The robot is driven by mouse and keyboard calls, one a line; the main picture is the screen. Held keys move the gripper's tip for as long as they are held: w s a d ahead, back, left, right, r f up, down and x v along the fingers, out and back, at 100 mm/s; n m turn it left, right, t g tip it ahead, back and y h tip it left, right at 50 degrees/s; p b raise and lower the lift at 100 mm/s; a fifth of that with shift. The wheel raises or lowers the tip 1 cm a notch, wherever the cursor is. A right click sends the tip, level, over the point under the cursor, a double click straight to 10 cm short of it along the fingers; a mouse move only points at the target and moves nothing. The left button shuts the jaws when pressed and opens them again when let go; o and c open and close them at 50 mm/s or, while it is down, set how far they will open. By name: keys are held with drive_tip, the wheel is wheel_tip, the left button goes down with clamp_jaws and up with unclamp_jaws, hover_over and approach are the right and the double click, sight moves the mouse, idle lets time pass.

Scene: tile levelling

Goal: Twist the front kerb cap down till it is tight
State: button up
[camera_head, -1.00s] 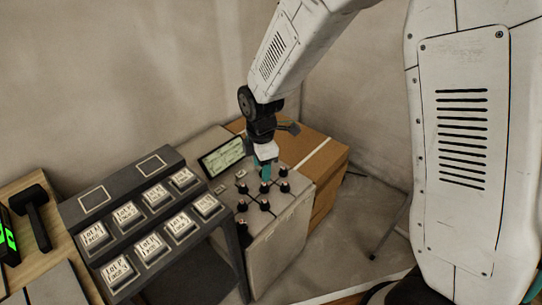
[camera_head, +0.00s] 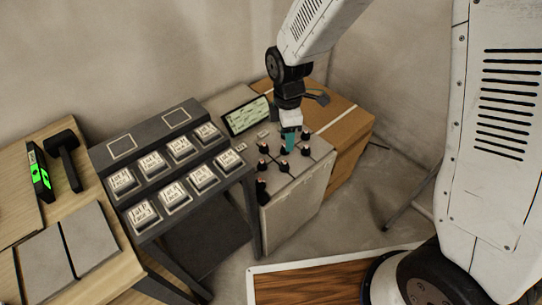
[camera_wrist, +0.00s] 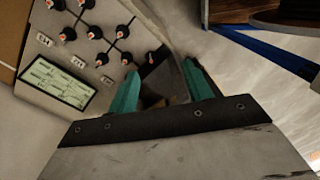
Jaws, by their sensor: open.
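Several black caps with orange-pink tips stand on top of the pale box (camera_head: 296,203). One cap (camera_head: 261,190) stands apart at the box's near left corner and looks like the front kerb cap. My gripper (camera_head: 289,147) points down over the capped top, up and to the right of that corner cap. In the wrist view the teal fingers of my gripper (camera_wrist: 158,88) are spread, with a dark shape between them that I cannot make out. The group of caps (camera_wrist: 101,60) lies to the upper left of the fingers there. Nothing is held.
A small screen (camera_head: 246,115) stands at the back of the box. A cardboard box (camera_head: 345,127) adjoins it on the right. A dark sloped rack (camera_head: 165,160) with labelled blocks stands left. A hammer (camera_head: 64,148) lies on the wooden table (camera_head: 95,225).

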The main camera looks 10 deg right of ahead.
sight(260, 179)
drive_tip(key=w+a+f+n, duration=0.1)
drive_tip(key=a+f+n, duration=0.1)
drive_tip(key=f, duration=0.3)
drive_tip(key=w+a+f+n, duration=0.1)
drive_tip(key=a+f+n, duration=0.2)
drive_tip(key=f, duration=0.3)
drive_tip(key=w+a+f+n, duration=0.1)
drive_tip(key=a+f+n, duration=0.1)
drive_tip(key=f, duration=0.4)
drive_tip(key=shift+a+f+n, duration=0.25)
drive_tip(key=shift+a+n, duration=0.05)
drive_tip(key=shift+a, duration=0.05)
drive_tip(key=shift+w+n+t, duration=0.15)
drive_tip(key=shift+n+t, duration=0.15)
wheel_tip(260, 179, down, 8)
drive_tip(key=shift+r, duration=0.15)
drive_tip(key=c, duration=1)
